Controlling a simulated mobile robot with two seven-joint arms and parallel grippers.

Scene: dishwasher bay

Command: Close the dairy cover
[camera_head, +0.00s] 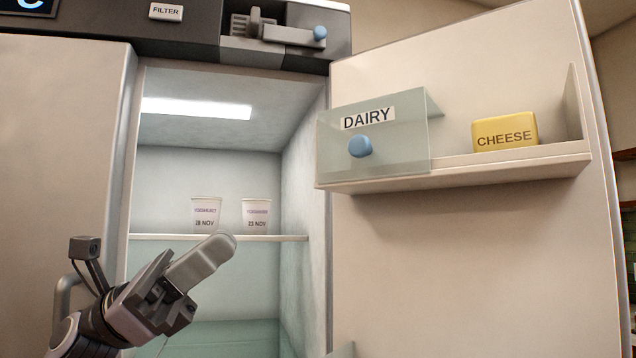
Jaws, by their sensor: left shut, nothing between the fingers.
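The dairy cover (395,162) is a translucent greenish panel with a DAIRY label and a round blue knob (360,146). It stands over the left part of the shelf on the open fridge door. A yellow cheese block (505,133) sits uncovered on the right part of that shelf. My left gripper (220,249) is shut and empty. It shows in front of the fridge opening, below and left of the cover, apart from the knob. My right gripper is not in view.
The door shelf (470,172) juts out from the open fridge door (480,260). Two yoghurt cups (206,214) stand on an inner shelf behind my left gripper. A filter unit with a blue knob (320,33) is above. The space between my gripper and the cover looks clear.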

